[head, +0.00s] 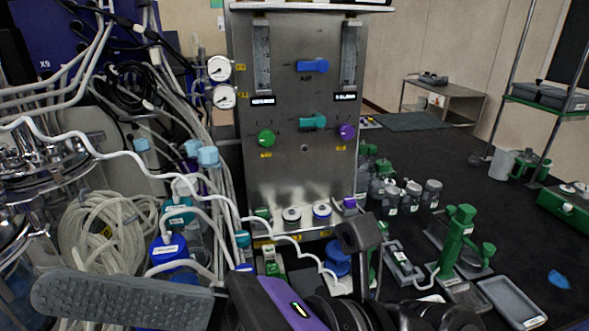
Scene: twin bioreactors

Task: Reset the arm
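My arm, with a purple and black link carrying a small lit strip, reaches into the bottom middle of the head view. A grey ribbed pad at the lower left and a dark bracket-like piece right of the purple link look like parts of my gripper (240,270). I cannot make out both fingertips clearly, so its opening is unclear. I see nothing clearly held. The arm covers part of the bench in front of the steel control panel (305,160).
The panel carries coloured knobs and two gauges (221,82). Coiled tubing (105,230) and blue-capped bottles crowd the left. Green-topped equipment (460,235), small jars (411,195) and a grey tray (512,300) stand at the right. Dark floor beyond is partly clear.

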